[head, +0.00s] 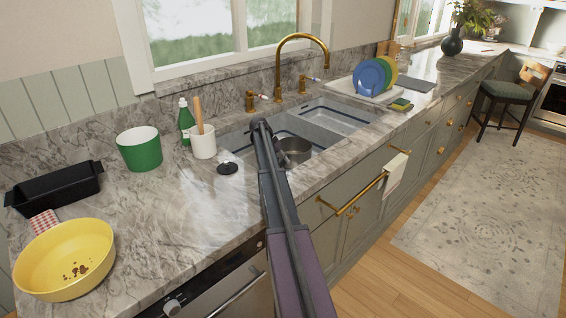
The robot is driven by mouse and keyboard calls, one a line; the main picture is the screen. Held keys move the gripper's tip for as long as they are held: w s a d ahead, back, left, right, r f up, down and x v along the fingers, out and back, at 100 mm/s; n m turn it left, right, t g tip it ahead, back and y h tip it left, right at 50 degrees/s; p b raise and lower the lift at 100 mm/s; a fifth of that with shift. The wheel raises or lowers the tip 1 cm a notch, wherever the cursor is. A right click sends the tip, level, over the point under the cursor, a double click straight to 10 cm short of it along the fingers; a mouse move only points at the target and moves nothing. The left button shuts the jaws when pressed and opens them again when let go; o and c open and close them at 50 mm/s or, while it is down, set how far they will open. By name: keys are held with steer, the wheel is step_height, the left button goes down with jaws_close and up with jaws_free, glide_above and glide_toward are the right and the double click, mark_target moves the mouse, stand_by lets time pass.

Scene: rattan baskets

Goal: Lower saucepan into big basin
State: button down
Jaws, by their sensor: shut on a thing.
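The saucepan (297,151) is a small grey metal pan. It shows just right of my arm, within the outline of the left basin (240,140) of the sink. I cannot tell whether it touches the basin floor. My gripper (279,152) is at the pan's left side, shut on it, mostly hidden by my own arm. The arm also hides part of the left basin. The right basin (338,115) is beyond a grey divider and looks empty.
A brass faucet (303,38) arches over the sink. A white utensil pot (203,142), green bottle (186,120) and black round item (228,168) stand left of it. A rack with plates (370,76) is right.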

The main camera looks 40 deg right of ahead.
steer(key=shift+f, duration=0.2)
stand_by(0.6)
steer(key=shift+c, duration=2.2)
jaws_free()
steer(key=shift+r, duration=0.2)
step_height(320, 180, up, 24)
steer(key=p, duration=2.4)
steer(key=s+a+n+t+h, duration=0.1)
steer(key=s+a+n, duration=0.2)
steer(key=s+a, duration=0.9)
steer(key=a, duration=0.3)
steer(key=shift+s+n+t, duration=0.3)
steer(key=shift+s+n, duration=0.05)
steer(key=shift+n, duration=0.05)
